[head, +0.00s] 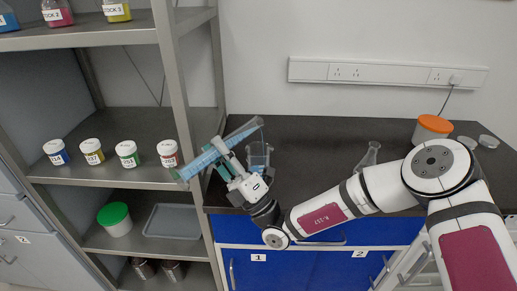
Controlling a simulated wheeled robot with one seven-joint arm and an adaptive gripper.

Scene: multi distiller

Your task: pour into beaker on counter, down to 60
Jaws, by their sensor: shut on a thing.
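A graduated cylinder (203,160) with blue liquid is in my gripper (224,158). It is steeply tilted, with its base at lower left by the shelf post and its clear mouth end at upper right. My gripper is shut around the middle of the cylinder. A clear glass beaker (259,153) stands on the dark counter (310,150) just right of my gripper. The cylinder's mouth appears just above the beaker's rim in the picture. The scale marks are too small to read. I cannot tell whether liquid is flowing, and the beaker's lower part is partly hidden.
A metal shelf (95,178) on the left holds several lidded jars; its post (178,75) is close to the cylinder's base. A glass flask (368,156) stands beside my arm. An orange-lidded tub (432,130) stands at the counter's back right. The back middle counter is clear.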

